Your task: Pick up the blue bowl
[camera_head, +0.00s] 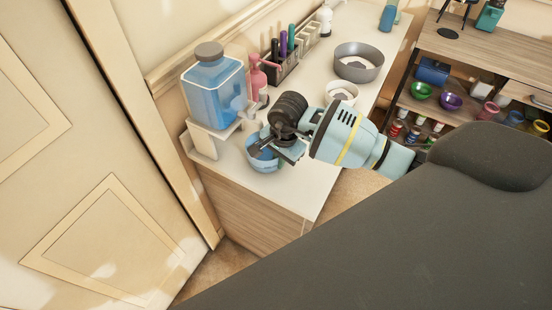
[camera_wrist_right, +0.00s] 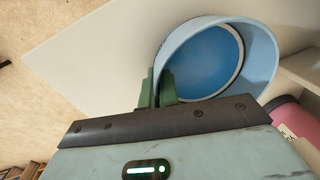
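The blue bowl (camera_head: 264,164) sits upright on the white counter top (camera_head: 308,182), close to its front edge and beside the water dispenser. My right gripper (camera_head: 278,152) reaches in from the right over the bowl and hides part of it. In the right wrist view the bowl (camera_wrist_right: 262,62) shows its darker blue inside. There the green fingers of my right gripper (camera_wrist_right: 158,88) stand on either side of the bowl's near wall, one inside and one outside, close together on it. My left gripper is in neither view.
A blue water jug (camera_head: 214,92) on a white stand and a pink bottle (camera_head: 257,78) are behind the bowl. A white ring-shaped dish (camera_head: 342,93) and a grey round pan (camera_head: 358,62) lie farther along the counter. A shelf unit (camera_head: 470,52) stands at the right.

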